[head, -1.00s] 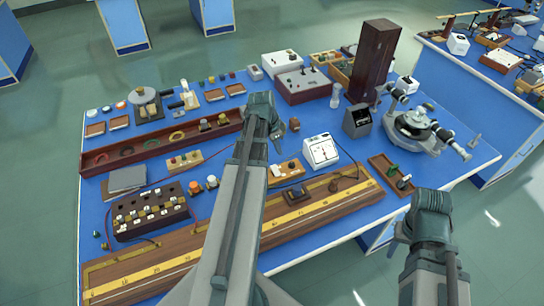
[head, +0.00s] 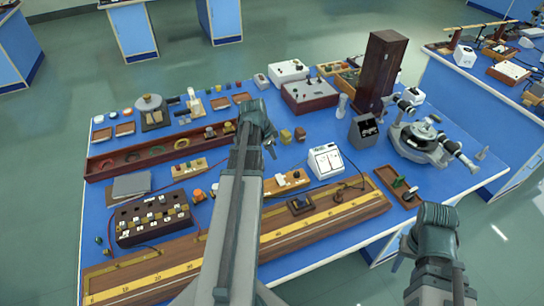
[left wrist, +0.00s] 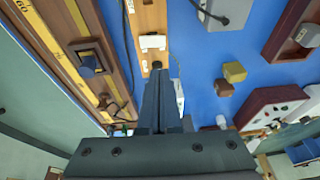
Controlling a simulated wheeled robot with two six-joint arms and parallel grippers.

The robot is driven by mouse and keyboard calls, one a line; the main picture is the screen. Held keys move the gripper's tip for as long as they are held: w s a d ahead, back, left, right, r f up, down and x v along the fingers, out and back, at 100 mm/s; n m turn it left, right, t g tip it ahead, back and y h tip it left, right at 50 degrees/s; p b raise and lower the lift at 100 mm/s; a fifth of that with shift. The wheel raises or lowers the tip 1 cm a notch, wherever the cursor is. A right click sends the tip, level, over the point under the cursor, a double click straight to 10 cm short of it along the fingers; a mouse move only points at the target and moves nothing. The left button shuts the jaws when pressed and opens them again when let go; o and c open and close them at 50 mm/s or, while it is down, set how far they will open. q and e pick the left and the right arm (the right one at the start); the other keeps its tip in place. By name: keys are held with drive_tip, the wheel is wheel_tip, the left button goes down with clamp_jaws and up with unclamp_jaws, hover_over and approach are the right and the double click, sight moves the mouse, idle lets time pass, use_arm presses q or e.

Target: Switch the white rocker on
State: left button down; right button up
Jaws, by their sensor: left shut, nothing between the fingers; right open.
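The white rocker (left wrist: 152,42) sits on a narrow wooden board (left wrist: 149,15) in the left wrist view. In the head view this board (head: 290,182) lies just right of my left forearm; the rocker is too small there to read its position. My left gripper (head: 270,148) is shut and empty, tilted down above the bench. In the left wrist view its closed fingertips (left wrist: 158,72) show close to the rocker, beside a small dark knob on the board; I cannot tell whether they touch. My right gripper (head: 438,215) is open and empty near the bench's front right.
A white meter box (head: 325,162) stands right of the board. A long wooden bench with a yellow scale (head: 340,204) lies in front. A long red-brown tray (head: 100,168) is at the left, and the spectrometer (head: 422,140) at the right. Small blocks (head: 286,136) stand behind the gripper.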

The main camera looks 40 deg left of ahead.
sight(278, 176)
use_arm(q)
drive_tip(key=b+x, duration=1)
drive_tip(key=x, duration=0.1)
drive_tip(key=shift+s+a+f, duration=0.25)
drive_tip(key=shift+a+f, duration=0.05)
drive_tip(key=shift+f+b, duration=0.35)
drive_tip(key=shift+b, duration=0.15)
drive_tip(key=shift+w+a+f+h+b, duration=0.25)
drive_tip(key=shift+a+f+h+b, duration=0.15)
drive_tip(key=shift+f+b, duration=0.1)
drive_tip(key=shift+s+d+r, duration=0.2)
drive_tip(key=shift+r, duration=0.05)
drive_tip(key=shift+s+d+p, duration=0.1)
drive_tip(key=shift+d+p, duration=0.1)
drive_tip(key=shift+p, duration=0.1)
